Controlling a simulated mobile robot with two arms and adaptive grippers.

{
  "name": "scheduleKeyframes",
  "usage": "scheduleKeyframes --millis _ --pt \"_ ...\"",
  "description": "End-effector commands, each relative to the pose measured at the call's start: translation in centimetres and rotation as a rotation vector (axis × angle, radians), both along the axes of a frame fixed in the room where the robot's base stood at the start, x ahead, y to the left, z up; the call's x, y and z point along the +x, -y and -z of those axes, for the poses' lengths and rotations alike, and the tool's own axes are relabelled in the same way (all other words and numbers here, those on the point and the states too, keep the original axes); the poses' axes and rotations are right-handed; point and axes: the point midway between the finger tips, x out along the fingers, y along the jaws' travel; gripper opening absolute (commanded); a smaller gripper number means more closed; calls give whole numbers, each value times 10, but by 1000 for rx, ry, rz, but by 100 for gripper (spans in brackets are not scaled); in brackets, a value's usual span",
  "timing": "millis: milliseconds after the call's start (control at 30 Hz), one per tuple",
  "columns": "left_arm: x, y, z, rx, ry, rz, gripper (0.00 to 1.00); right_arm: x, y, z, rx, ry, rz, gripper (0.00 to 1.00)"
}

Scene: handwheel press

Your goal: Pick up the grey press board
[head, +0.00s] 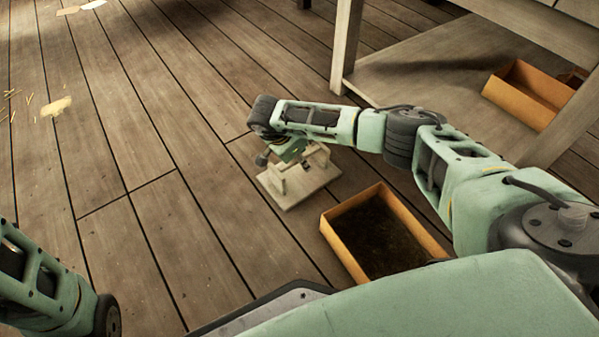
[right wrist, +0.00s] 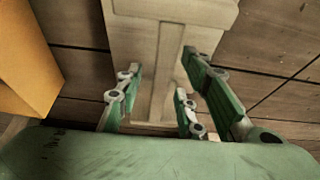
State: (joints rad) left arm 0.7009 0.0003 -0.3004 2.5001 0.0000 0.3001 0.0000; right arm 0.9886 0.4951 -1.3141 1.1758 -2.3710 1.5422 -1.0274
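The pale grey-beige press board (head: 298,186) sits on the plank floor in the head view. It has a flat base with short upright posts and a crosspiece, partly hidden by my right arm. In the right wrist view, the board (right wrist: 190,12) fills the top middle, with a narrow bar running down from it. My right gripper (right wrist: 160,66) reaches down over it with its green fingers on either side of the bar. A gap shows on the bar's left, so the fingers look open. Contact on the right side is unclear. My left arm shows at bottom left, its gripper out of frame.
An orange-sided box with dark contents (head: 345,240) stands on the floor just right of the board; its wall (right wrist: 22,62) also shows in the right wrist view. A wooden table with a low shelf (head: 420,65) holds another orange box (head: 522,98). Floor to the left is mostly clear.

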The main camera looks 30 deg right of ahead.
Motion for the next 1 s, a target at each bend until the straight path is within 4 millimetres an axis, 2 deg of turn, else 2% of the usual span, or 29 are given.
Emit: scheduleKeyframes --millis 100,500,1000 --pt "0 0 0 0 0 0 40 0 0 0 0 0 0 34" --pt "0 0 0 0 -1 -1 40 0 0 0 0 0 0 0" --pt "0 0 -1 0 -1 -1 40 1 0 -4 0 2 0 0"
